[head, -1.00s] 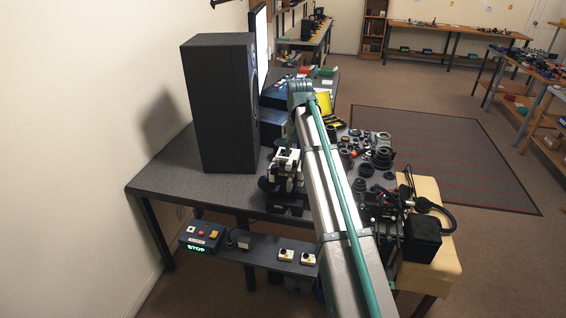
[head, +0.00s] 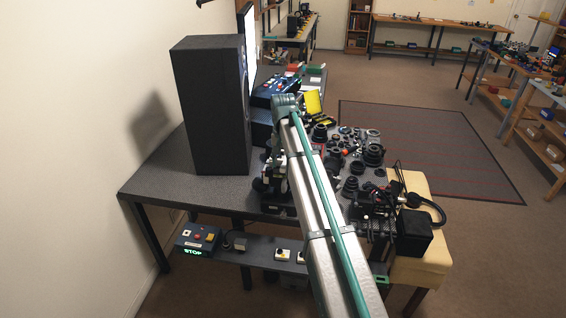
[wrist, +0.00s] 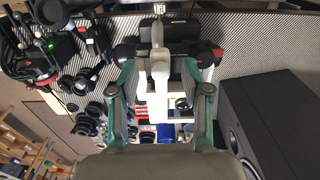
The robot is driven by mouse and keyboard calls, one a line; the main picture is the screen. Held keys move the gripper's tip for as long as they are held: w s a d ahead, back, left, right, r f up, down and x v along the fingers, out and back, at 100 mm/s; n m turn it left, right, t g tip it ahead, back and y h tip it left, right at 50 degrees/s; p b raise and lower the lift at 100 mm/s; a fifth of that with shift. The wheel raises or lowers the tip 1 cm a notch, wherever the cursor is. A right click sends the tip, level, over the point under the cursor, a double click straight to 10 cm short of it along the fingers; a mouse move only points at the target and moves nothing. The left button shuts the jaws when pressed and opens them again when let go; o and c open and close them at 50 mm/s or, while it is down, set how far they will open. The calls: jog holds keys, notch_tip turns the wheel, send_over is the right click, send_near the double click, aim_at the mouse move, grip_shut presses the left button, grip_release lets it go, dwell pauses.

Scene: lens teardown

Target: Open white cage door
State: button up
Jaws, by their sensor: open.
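In the wrist view, my gripper (wrist: 161,72) is open, with its green fingers spread left and right. A white upright part (wrist: 158,65) with a narrow neck stands between the fingers in the picture, with space on both sides. It may be the white cage door, but I cannot tell. In the head view, a small black and white device (head: 271,178) stands on the bench beside the speaker, partly hidden by my arm. My gripper is not clear in the head view. No door edge or hinge can be made out.
A tall black speaker (head: 213,105) stands left of my arm; it also shows in the wrist view (wrist: 262,125). Many dark lens parts (head: 373,154) crowd the bench to the right. Headphones (head: 425,207) and black gear lie at the front right. The bench's left front is clear.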

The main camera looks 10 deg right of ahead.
jog(key=shift+f, duration=0.75)
jog(key=shift+c, duration=0.2)
grip_shut()
